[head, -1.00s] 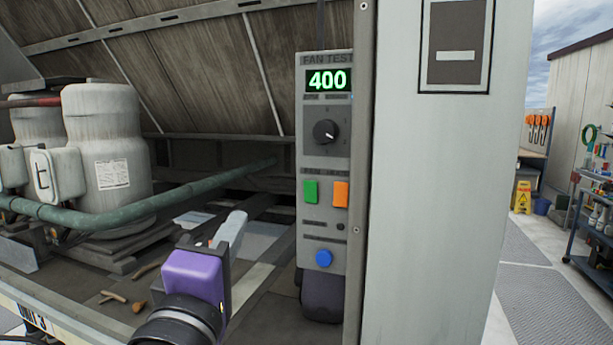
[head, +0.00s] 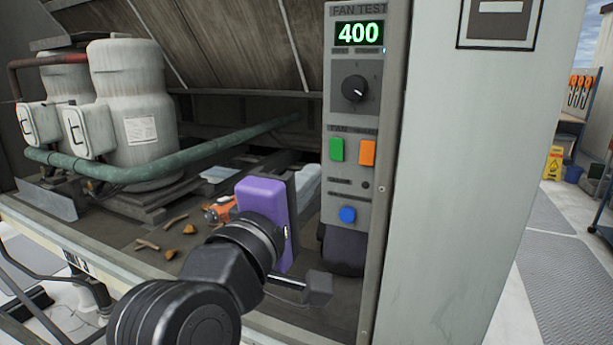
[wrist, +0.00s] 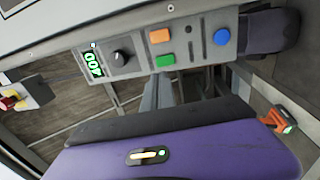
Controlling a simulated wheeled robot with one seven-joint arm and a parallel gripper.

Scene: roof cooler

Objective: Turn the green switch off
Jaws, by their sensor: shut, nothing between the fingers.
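The green switch (head: 337,149) is on the grey FAN TEST panel (head: 333,105), left of an orange switch (head: 367,153). It also shows in the wrist view (wrist: 165,61), where the panel appears sideways. Whether it is on or off is not clear. The display (head: 358,33) reads 400. My gripper (head: 309,178), with a purple body and pale grey fingers, is shut and empty. In the head view its fingers are just left of the panel and below the green switch, partly hidden by the purple body. I see no contact with the switch.
A black knob (head: 355,88) is above the switches and a blue button (head: 347,215) below. A green pipe (head: 150,172) runs behind my gripper. White tanks (head: 130,100) stand left. An orange tool (head: 218,209) lies on the deck. A pale cabinet wall (head: 455,170) borders the panel's right.

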